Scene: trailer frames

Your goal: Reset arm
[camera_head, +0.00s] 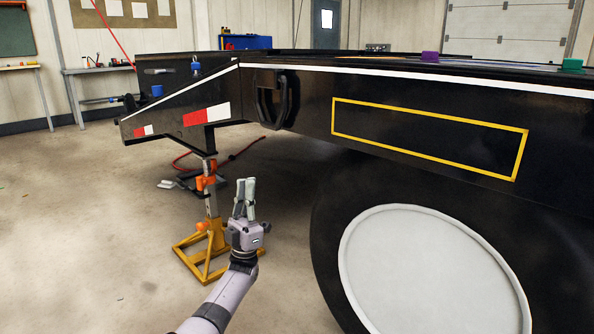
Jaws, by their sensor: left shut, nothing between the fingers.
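My left gripper (245,187) is at the lower middle of the head view, at the end of my arm that comes up from the bottom edge. Its fingers point upward, are shut and hold nothing. It appears in front of the floor, just right of the orange jack stand (206,205) and left of the trailer wheel (430,270). No contact with either shows. My right gripper is not in the view.
A black trailer frame (310,105) with a yellow rectangle outline (430,161) fills the middle and right. A red hose (245,150) lies on the floor behind the stand. Workbenches (98,69) stand along the back wall. The floor (80,240) at left is clear.

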